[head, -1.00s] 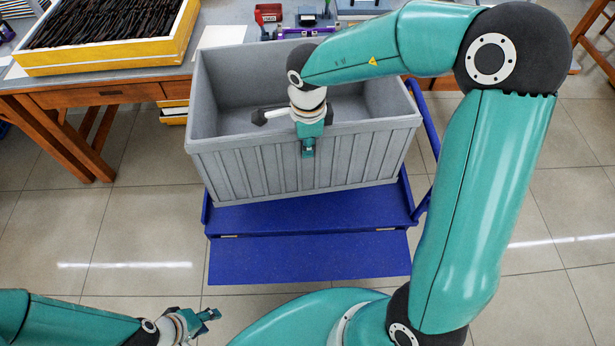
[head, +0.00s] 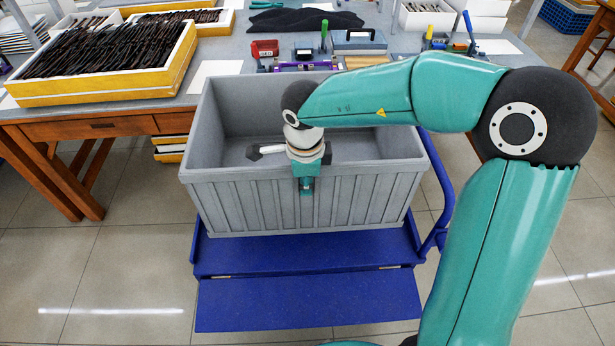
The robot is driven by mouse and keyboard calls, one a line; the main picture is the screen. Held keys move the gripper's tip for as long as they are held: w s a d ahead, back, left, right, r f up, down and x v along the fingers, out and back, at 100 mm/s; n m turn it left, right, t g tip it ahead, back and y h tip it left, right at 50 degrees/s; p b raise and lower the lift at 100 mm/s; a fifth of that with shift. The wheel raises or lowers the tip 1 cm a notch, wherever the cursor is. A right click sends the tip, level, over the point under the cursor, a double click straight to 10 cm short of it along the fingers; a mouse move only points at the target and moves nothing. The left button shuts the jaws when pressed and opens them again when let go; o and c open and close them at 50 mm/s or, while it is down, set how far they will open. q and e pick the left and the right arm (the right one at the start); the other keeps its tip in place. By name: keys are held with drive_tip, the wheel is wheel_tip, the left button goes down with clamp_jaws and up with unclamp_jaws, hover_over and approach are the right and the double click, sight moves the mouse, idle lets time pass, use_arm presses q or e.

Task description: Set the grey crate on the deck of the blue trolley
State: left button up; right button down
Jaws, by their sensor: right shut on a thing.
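The grey crate (head: 240,205) is an open, ribbed bin that looks empty where I can see inside. My right gripper (head: 305,179) is shut on the middle of the crate's near wall, reaching over the rim from above. My left gripper is out of view.
The trolley's blue side rail (head: 440,190) stands at the right. The tiled floor (head: 110,270) at the left is clear.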

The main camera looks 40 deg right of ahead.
drive_tip(key=b, duration=0.3)
hover_over(306, 224)
drive_tip(key=f, duration=1)
drive_tip(key=shift+w+d+f, duration=0.2)
drive_tip(key=shift+w+f, duration=0.15)
drive_tip(key=shift+f+b, duration=0.75)
drive_tip(key=shift+f, duration=1.45)
drive_tip(key=c, duration=1.5)
unclamp_jaws()
drive_tip(key=shift+s+f, duration=0.1)
drive_tip(key=shift+s, duration=0.1)
drive_tip(key=o, duration=0.4)
wheel_tip(306, 224, up, 12)
drive_tip(key=s+a+p, duration=0.1)
drive_tip(key=p, duration=0.3)
drive_tip(key=shift+s, duration=0.2)
